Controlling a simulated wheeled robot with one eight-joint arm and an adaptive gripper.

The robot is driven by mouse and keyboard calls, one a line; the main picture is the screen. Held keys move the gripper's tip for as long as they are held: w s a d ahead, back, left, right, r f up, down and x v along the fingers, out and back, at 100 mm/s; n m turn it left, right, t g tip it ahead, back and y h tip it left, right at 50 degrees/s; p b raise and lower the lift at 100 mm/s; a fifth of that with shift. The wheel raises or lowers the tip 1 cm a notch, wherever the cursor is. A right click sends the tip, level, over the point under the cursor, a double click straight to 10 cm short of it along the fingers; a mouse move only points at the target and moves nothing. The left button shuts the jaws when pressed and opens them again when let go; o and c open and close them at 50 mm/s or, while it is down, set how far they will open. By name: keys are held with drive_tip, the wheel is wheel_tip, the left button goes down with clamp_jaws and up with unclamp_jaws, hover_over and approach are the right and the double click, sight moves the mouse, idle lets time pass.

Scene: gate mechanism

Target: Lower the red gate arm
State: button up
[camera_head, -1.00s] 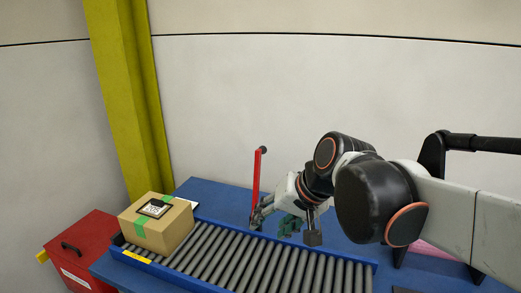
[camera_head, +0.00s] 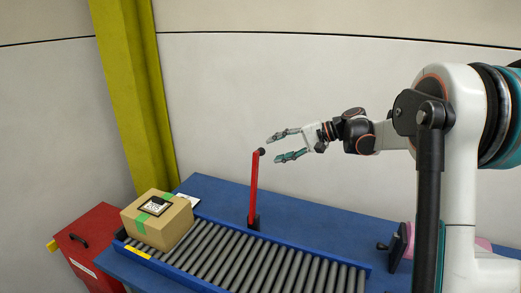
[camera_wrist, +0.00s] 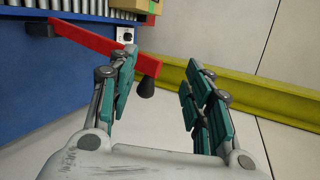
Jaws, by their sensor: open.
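The red gate arm (camera_head: 253,188) stands nearly upright at the back edge of the roller conveyor, with a dark knob (camera_head: 261,151) at its top. My gripper (camera_head: 271,147) is open and empty, just right of the top of the gate arm, its fingers pointing left. In the wrist view the gate arm (camera_wrist: 95,38) runs from upper left to beside the left finger, which partly covers it. Its dark knob (camera_wrist: 146,88) shows between the two open fingers (camera_wrist: 157,85). I cannot tell whether a finger touches it.
A cardboard box (camera_head: 158,220) with green tape sits on the left end of the roller conveyor (camera_head: 245,262). A blue table (camera_head: 315,220) lies under it. A red box (camera_head: 92,240) stands at the left, near a yellow column (camera_head: 128,90). The space above the table is free.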

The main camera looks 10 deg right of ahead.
drive_tip(key=y+p, duration=0.1)
drive_tip(key=y, duration=0.1)
approach(262, 152)
drive_tip(key=d, duration=0.3)
drive_tip(key=shift+t, duration=0.3)
drive_tip(key=b+x, duration=0.1)
drive_tip(key=x, duration=1.2)
drive_tip(key=shift+w+f, duration=0.15)
clamp_jaws()
